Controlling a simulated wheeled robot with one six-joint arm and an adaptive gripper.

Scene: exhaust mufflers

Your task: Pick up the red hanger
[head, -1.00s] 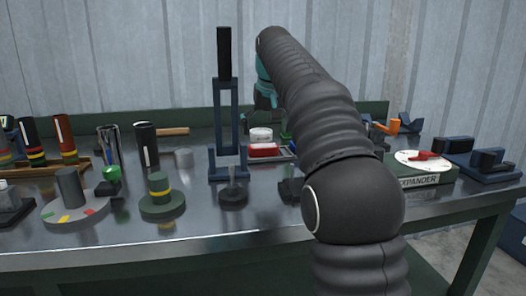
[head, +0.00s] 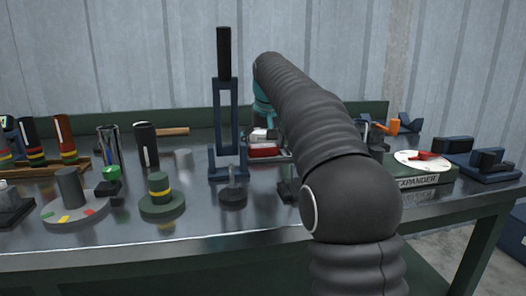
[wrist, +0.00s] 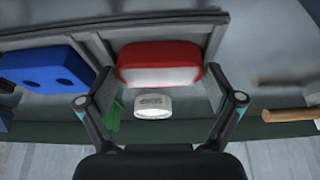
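The red hanger (wrist: 160,62) is a rounded red block with a pale face, lying in a divided tray (wrist: 210,35). In the head view the red hanger (head: 263,153) shows low behind the dark blue upright stand. My gripper (wrist: 161,78) is open, its two fingers apart on either side of the red hanger. Nothing is held between them. Whether the fingertips touch the hanger or tray walls I cannot tell.
A white lettered ring (wrist: 153,105) sits beside the red hanger, with a green piece (wrist: 114,115) next to it. A blue block with holes (wrist: 48,68) lies to the left. A wooden handle (wrist: 290,115) is at right. The tall blue stand (head: 228,125) rises close to my arm.

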